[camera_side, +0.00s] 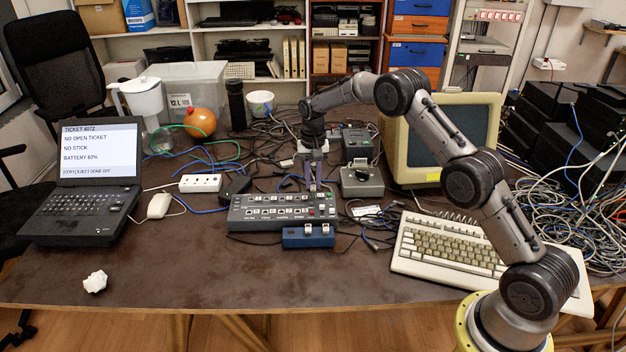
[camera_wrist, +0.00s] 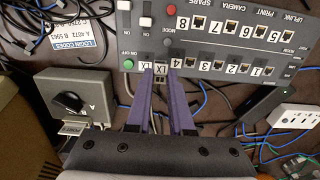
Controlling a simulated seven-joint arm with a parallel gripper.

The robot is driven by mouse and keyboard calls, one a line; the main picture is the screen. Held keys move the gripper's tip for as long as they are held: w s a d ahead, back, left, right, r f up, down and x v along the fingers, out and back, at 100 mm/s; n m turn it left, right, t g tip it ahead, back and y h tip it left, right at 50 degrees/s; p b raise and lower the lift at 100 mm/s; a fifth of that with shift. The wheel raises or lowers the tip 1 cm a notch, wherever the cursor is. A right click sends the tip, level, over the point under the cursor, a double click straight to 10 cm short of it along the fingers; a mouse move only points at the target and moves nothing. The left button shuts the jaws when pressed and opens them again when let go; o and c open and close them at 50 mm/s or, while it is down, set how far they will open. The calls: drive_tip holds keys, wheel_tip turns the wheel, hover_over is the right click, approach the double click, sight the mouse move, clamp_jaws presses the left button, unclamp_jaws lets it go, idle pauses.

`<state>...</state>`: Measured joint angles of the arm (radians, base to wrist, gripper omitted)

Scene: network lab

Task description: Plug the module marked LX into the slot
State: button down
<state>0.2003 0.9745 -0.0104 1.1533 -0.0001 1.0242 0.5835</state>
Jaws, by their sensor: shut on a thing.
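My gripper (camera_wrist: 160,84) has two purple fingers, pointing at the rear edge of a grey switch box (camera_wrist: 210,45) in the wrist view. They are shut on a small module marked LX (camera_wrist: 161,70), whose white label shows between the fingertips. Its dark end (camera_wrist: 159,80) is partly hidden by the fingers. In the side view the fingers (camera_side: 313,200) come down at the rear right part of the switch box (camera_side: 270,222). A second white label (camera_wrist: 145,68) lies beside the left finger; its letters are hard to read. I cannot tell whether the module sits inside a slot.
A blue block (camera_side: 308,237) with two white-topped pieces stands before the box. A grey dial box (camera_side: 362,182) is to the right, and it also shows in the wrist view (camera_wrist: 78,100). Cables, a white power strip (camera_side: 200,183), keyboard (camera_side: 450,245) and laptop (camera_side: 85,200) surround it. The front table is mostly clear.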

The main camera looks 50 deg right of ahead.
drive_tip(key=shift+f, duration=1.15)
idle(0.5)
drive_tip(key=c, duration=0.7)
unclamp_jaws()
wheel_tip(320, 180, up, 14)
drive_tip(key=shift+f, duration=0.1)
